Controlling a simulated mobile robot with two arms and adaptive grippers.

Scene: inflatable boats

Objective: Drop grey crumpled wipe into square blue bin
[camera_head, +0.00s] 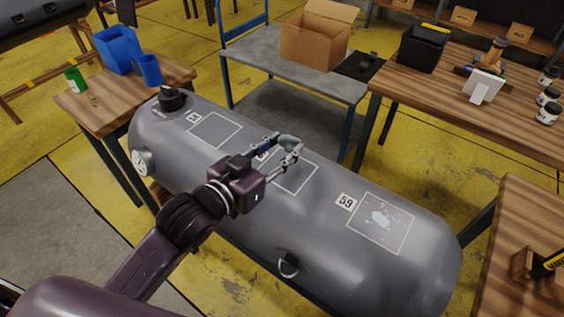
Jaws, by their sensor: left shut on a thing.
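My left gripper (286,144) reaches in from the lower left over the grey inflatable tube. It is shut on a small grey crumpled wipe (289,141), held above the tube's middle outlined square. The square blue bin (113,50) stands on the small wooden table at the upper left, well apart from the gripper. My right gripper is not in view.
The large grey tube (330,240) fills the middle, with a black valve cap (171,99). A metal cart (270,60) carries a cardboard box (314,40). A wooden table (465,110) holds jars.

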